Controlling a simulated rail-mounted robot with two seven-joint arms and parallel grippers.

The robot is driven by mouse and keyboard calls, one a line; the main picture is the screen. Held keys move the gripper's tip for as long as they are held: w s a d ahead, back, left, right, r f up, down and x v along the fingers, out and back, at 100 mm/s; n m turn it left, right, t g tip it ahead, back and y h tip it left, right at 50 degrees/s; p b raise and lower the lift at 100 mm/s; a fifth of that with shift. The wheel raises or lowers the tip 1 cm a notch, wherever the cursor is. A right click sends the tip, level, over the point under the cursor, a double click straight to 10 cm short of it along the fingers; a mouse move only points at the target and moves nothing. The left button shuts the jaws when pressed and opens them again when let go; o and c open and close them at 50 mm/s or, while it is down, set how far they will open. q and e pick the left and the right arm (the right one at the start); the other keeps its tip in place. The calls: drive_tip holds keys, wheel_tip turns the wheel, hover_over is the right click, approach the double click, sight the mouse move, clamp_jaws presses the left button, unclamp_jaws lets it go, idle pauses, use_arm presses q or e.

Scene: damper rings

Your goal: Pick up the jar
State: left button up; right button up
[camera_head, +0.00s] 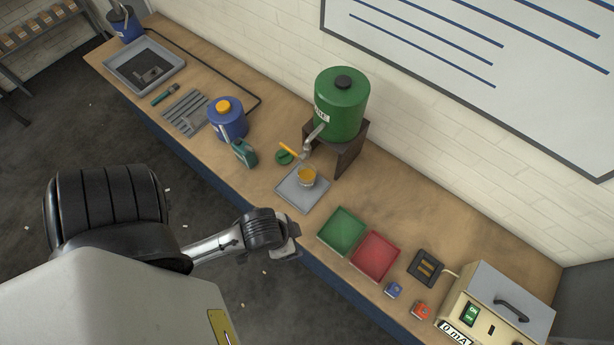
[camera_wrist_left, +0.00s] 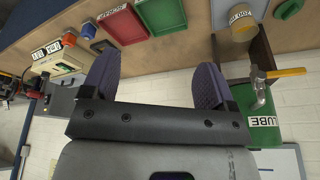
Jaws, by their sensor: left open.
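A small jar (camera_head: 307,177) with amber contents stands on a grey square mat (camera_head: 290,198) under the tap of the green lube drum (camera_head: 342,103). The jar also shows near the top right of the left wrist view (camera_wrist_left: 242,28), with a label on its side. My left gripper (camera_head: 290,238) is at the bench's front edge, in front of the jar and apart from it. In the left wrist view its two dark fingers (camera_wrist_left: 155,82) are spread with nothing between them. My right gripper is not in view.
A green tray (camera_head: 342,232) and a red tray (camera_head: 375,257) lie right of the mat. The drum stands on a dark stand (camera_head: 348,150) behind the jar, its yellow-handled tap close above.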

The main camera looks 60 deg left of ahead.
use_arm(q)
drive_tip(key=o, duration=0.3)
drive_tip(key=shift+d, duration=0.2)
drive_tip(key=shift+o, duration=0.2)
